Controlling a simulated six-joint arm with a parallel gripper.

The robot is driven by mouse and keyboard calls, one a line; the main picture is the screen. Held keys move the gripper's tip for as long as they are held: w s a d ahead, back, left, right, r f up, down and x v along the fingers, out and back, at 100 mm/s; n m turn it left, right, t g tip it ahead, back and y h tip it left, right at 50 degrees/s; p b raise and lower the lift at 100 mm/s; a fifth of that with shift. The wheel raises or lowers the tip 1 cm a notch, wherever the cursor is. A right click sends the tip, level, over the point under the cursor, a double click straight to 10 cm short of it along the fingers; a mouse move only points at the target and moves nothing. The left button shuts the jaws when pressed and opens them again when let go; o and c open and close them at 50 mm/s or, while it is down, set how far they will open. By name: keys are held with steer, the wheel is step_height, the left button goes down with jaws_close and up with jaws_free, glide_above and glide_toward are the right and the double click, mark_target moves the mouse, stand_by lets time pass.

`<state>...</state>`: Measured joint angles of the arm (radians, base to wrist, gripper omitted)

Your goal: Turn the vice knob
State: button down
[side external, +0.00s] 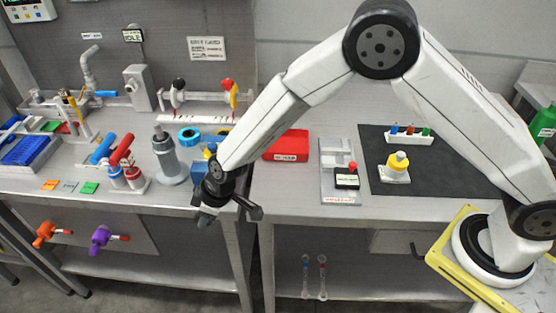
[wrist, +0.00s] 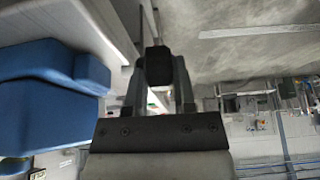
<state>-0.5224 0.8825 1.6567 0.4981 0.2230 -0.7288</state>
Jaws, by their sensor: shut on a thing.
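The blue vice (side external: 199,171) stands at the front edge of the left bench, partly hidden behind my gripper (side external: 208,210) in the side view. In the wrist view the vice (wrist: 45,95) fills the left side as a large blue body. The black vice knob (wrist: 157,64) sits between the two fingers of my gripper (wrist: 158,82), which are shut on it. In the side view I cannot make out the knob apart from the dark gripper parts.
A grey bottle (side external: 167,158) stands left of the vice. A red box (side external: 288,146) lies on the right bench. A gap separates the benches. Orange (side external: 45,233) and purple (side external: 101,238) valve handles stick out below the left bench's front edge.

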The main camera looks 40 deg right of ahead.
steer(key=shift+s, duration=0.1)
steer(key=shift+c, duration=2.2)
jaws_free()
steer(key=v, duration=0.7)
steer(key=shift+r, duration=0.35)
steer(key=shift+s+d, duration=0.1)
